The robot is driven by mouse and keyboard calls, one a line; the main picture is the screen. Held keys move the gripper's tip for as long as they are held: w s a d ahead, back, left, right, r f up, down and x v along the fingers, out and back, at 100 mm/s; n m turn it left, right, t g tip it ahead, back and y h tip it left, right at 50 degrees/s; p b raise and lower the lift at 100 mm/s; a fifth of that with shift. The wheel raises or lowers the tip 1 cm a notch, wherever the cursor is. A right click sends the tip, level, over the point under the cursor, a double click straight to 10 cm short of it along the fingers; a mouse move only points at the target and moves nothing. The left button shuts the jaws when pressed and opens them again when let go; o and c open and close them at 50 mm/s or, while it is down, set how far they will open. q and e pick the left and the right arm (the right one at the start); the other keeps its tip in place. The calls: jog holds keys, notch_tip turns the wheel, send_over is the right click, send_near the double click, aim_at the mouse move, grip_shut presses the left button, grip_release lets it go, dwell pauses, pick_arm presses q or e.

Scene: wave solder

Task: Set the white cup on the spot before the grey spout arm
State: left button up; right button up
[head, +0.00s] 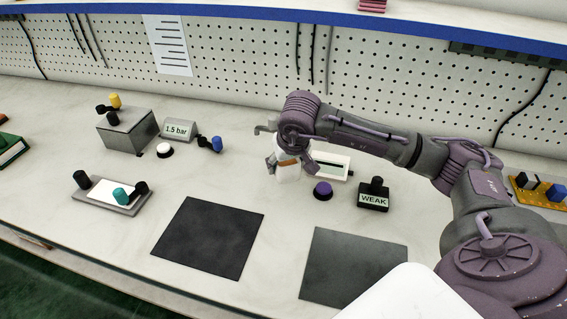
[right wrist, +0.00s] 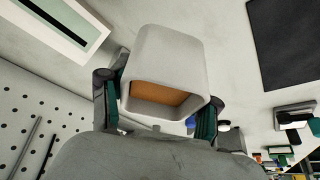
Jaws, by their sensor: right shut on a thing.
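The white cup (head: 288,174) is held by my right gripper (head: 287,161) at the back middle of the bench. In the right wrist view the cup (right wrist: 168,55) sits between the two dark green fingers of the gripper (right wrist: 160,90), with an orange-brown inside showing. I cannot tell whether its base touches the bench. A small grey hooked piece (head: 265,129) shows just left of my right wrist; it may be the grey spout arm, but my arm hides what lies behind. The spot before the spout is not clearly visible. My left gripper is not in view.
A white framed box (head: 333,168), a purple button (head: 323,190) and a black block marked WEAK (head: 373,197) stand right of the cup. A 1.5 bar sign (head: 179,129) and grey box (head: 128,131) stand left. Two dark mats (head: 208,238) (head: 353,265) lie in front.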

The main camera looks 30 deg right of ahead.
aim_at(290, 167)
jog(key=shift+f, duration=0.45)
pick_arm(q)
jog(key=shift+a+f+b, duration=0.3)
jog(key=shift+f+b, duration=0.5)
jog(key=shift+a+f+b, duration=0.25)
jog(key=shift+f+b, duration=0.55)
pick_arm(e)
jog(key=shift+f, duration=2.5)
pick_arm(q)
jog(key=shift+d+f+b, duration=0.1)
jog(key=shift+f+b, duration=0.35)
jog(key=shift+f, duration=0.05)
pick_arm(e)
jog(key=shift+f, duration=0.5)
jog(key=o, duration=1.2)
jog(key=shift+r, duration=0.15)
jog(key=v, duration=1.1)
jog(key=shift+s+r, duration=0.2)
jog(key=shift+r, duration=0.15)
